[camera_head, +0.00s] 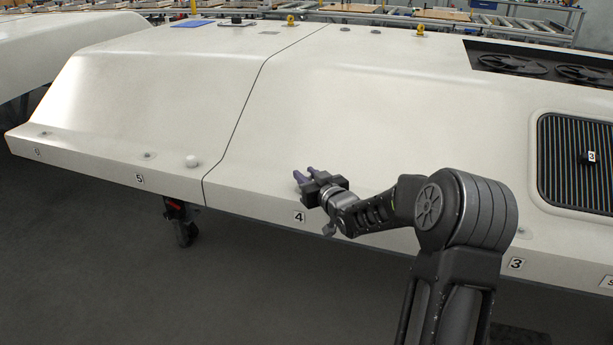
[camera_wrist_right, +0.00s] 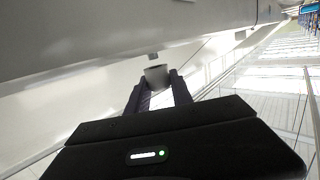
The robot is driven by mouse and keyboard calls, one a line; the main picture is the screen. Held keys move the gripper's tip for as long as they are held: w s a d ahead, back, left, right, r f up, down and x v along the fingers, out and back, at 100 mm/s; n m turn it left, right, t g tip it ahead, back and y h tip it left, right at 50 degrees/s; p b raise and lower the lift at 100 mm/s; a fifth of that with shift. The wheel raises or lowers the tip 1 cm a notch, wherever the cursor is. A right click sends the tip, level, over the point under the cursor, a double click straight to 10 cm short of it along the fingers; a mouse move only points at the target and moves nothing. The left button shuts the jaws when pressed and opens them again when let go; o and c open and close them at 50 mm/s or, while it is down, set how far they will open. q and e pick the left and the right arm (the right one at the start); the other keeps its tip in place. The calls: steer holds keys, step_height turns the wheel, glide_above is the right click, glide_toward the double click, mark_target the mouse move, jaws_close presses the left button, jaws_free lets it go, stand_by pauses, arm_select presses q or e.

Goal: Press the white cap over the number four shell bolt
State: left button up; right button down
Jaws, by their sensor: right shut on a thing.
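My right gripper (camera_head: 303,175) is over the lower edge of the pale shell (camera_head: 330,120), close to the label 4 (camera_head: 300,217). In the right wrist view its two fingers (camera_wrist_right: 158,92) are shut on a small cap (camera_wrist_right: 156,75), which looks grey in shade. A small stub (camera_wrist_right: 152,56) shows just beyond the cap, near the shell surface; I cannot tell whether they touch. In the head view the held cap and the number four bolt cannot be made out by the gripper. My left gripper is not in view.
A white dome (camera_head: 192,161) sits on the shell left of the seam, near the label 5 (camera_head: 139,178). Bare bolt spots (camera_head: 148,155) lie further left. The shell's middle is clear.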

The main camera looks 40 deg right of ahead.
steer(key=shift+f+b, duration=0.8)
steer(key=shift+f, duration=0.15)
steer(key=c, duration=1.1)
jaws_free()
steer(key=shift+o, duration=0.2)
steer(key=p+v, duration=0.1)
steer(key=v, duration=0.6)
steer(key=shift+s+r, duration=0.1)
steer(key=shift+s+a, duration=0.1)
steer(key=shift+s, duration=0.2)
